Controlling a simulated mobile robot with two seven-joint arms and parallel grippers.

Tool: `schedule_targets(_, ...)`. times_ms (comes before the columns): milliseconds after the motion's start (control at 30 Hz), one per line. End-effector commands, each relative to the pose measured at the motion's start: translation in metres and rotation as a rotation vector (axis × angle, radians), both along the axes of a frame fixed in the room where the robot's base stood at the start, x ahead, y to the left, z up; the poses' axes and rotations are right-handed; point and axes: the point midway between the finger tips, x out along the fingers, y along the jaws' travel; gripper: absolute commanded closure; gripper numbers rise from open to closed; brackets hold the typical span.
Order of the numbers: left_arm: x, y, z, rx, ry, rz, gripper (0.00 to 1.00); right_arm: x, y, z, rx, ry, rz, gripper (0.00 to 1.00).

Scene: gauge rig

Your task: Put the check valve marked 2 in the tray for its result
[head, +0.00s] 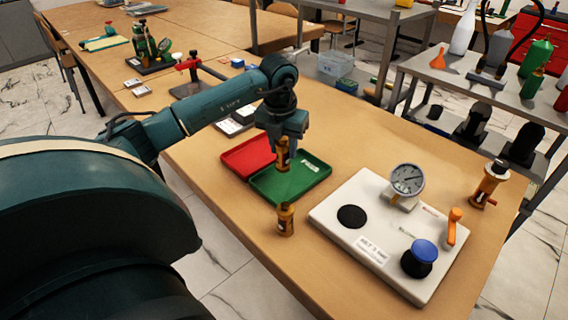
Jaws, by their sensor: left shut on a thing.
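My left gripper (284,138) is shut on a brass check valve (283,158) and holds it upright over the green tray (318,174). I cannot read a mark on this valve. A red tray (240,160) lies beside the green one, on its left. A second brass valve (286,222) stands upright on the table in front of the green tray. My right gripper is out of view.
A white rig board (330,215) carries a pressure gauge (407,179), a black round pad (351,216), a blue-topped knob (420,256) and an orange lever (454,226). White cards lie behind the trays. A red-topped stand (188,64) is farther back. A grey shelf with bottles stands at the right.

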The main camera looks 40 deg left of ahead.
Motion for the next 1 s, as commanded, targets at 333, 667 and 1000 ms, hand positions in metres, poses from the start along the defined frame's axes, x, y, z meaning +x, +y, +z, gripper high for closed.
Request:
schedule_targets(333, 0.000, -0.001, -0.037, -0.001, 0.001, -0.001, 0.97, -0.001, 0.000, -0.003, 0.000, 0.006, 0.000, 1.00)
schedule_targets(667, 0.001, 0.000, -0.054, 0.000, -0.003, -0.002, 0.97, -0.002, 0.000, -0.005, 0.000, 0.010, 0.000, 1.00)
schedule_targets(1000, 0.000, 0.000, -0.057, 0.001, -0.001, -0.002, 0.53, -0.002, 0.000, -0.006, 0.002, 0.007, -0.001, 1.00)
